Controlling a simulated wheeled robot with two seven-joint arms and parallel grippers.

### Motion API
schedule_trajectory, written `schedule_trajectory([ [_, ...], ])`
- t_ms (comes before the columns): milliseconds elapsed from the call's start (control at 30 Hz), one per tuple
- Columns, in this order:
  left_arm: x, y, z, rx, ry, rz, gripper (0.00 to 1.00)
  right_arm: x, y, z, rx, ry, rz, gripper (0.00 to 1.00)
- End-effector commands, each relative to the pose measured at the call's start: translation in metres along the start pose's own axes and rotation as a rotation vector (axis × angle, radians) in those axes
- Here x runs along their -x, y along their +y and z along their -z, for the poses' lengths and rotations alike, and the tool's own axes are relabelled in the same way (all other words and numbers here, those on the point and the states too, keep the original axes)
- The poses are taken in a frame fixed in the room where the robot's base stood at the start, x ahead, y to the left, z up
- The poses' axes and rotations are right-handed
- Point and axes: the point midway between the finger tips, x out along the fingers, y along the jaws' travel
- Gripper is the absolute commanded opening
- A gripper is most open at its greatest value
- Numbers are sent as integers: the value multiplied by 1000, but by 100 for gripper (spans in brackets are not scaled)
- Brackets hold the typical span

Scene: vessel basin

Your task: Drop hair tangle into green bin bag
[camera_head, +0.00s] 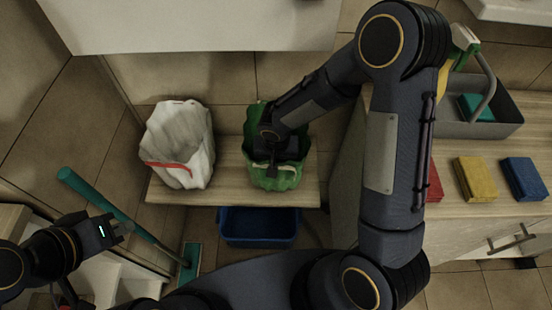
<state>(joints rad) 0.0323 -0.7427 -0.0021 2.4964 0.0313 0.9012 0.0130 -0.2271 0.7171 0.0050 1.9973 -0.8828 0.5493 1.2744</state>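The green bin bag (284,180) stands open on the wooden shelf in the middle of the view. My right arm reaches over from the right, and its gripper (271,167) is at the mouth of the bag. Dark gripper parts hide much of the opening, and I cannot tell whether its fingers are open or shut. I cannot make out a hair tangle anywhere. My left gripper (124,229) is at the lower left, well apart from the bag, near a teal handle. Its fingertips are too small to judge.
A white bag with a red band (182,140) stands left of the green bag on the shelf (230,193). A blue basin (258,227) sits below. A teal-handled tool (115,210) leans at left. Red, yellow (475,179) and blue sponges and a grey caddy (500,121) occupy the right counter.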

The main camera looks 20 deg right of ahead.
Motion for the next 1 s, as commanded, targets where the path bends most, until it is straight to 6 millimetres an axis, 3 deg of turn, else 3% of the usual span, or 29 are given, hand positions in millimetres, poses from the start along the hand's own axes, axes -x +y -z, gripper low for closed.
schedule_trajectory([
  [867, -14, -6, -7, 0, 0, 0, 0, -10, 0, -1, 0, 1, 1, 0],
  [900, -14, -6, -7, 0, 0, 0, 0, -10, 0, -1, 0, 1, 1, 18],
  [1000, -14, -6, -7, 0, 0, 0, 0, -11, 0, -1, 0, 1, 1, 31],
])
